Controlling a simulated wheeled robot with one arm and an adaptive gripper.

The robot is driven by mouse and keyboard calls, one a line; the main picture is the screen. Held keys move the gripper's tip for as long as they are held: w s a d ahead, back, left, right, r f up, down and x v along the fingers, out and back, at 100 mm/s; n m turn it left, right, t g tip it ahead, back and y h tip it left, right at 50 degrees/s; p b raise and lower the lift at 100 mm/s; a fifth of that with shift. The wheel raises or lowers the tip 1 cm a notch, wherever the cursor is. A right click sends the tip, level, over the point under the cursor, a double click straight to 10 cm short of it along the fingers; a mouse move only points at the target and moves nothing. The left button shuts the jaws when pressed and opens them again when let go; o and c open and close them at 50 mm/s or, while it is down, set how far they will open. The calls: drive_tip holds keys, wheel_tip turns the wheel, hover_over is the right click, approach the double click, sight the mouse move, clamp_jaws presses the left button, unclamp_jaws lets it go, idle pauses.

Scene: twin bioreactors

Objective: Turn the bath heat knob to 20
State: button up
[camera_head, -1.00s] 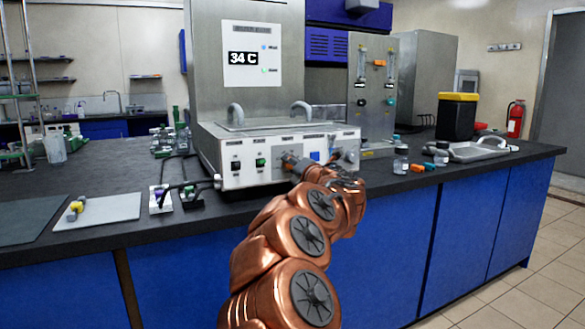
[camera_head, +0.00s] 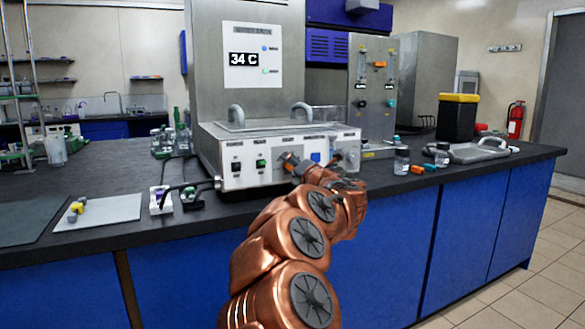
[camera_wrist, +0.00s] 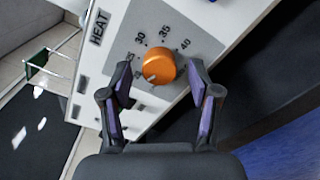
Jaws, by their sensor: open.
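The bath heat knob (camera_wrist: 158,68) is orange and round, on a grey dial plate marked HEAT. Numbers 30, 35 and 40 are legible around it; lower ones are partly hidden by a finger. A pale mark on the knob faces the lower left of the wrist view. My gripper (camera_wrist: 160,72) is open, with one finger on each side of the knob and gaps visible. In the head view the bath (camera_head: 238,174) is a white-fronted box, and my arm covers part of its front.
The counter front edge runs below my arm.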

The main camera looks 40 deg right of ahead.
drive_tip(key=v, duration=1.1)
drive_tip(key=shift+s+a, duration=0.2)
drive_tip(key=shift+s, duration=0.15)
drive_tip(key=shift+r, duration=0.1)
drive_tip(key=s+a+r+m+g+h+p, duration=0.1)
drive_tip(key=s+r+m+g+h+p, duration=0.2)
drive_tip(key=r+m+p, duration=0.4)
drive_tip(key=s+r+m+g+h+p, duration=0.1)
drive_tip(key=r+m+g+h+p, duration=0.1)
drive_tip(key=r+m+h+p, duration=0.35)
drive_tip(key=s+a+f+m+g+y+p, duration=0.2)
drive_tip(key=a+f+m+g+y+p, duration=0.1)
drive_tip(key=a+p, duration=0.3)
drive_tip(key=s+a+f+m+g+y+p, duration=0.2)
drive_tip(key=s+a+m+y+p, duration=0.1)
drive_tip(key=a, duration=0.5)
drive_tip(key=s+a+f+m+g+y+p, duration=0.2)
drive_tip(key=a+f+m+g+y+p, duration=0.1)
drive_tip(key=a+p, duration=0.25)
drive_tip(key=s+a+g+y+p, duration=0.5)
drive_tip(key=s+a+p, duration=0.1)
drive_tip(key=s+a, duration=1)
drive_tip(key=a, duration=0.3)
drive_tip(key=shift+f+n+g, duration=0.3)
drive_tip(key=shift+n+g, duration=0.05)
drive_tip(key=shift+g, duration=0.05)
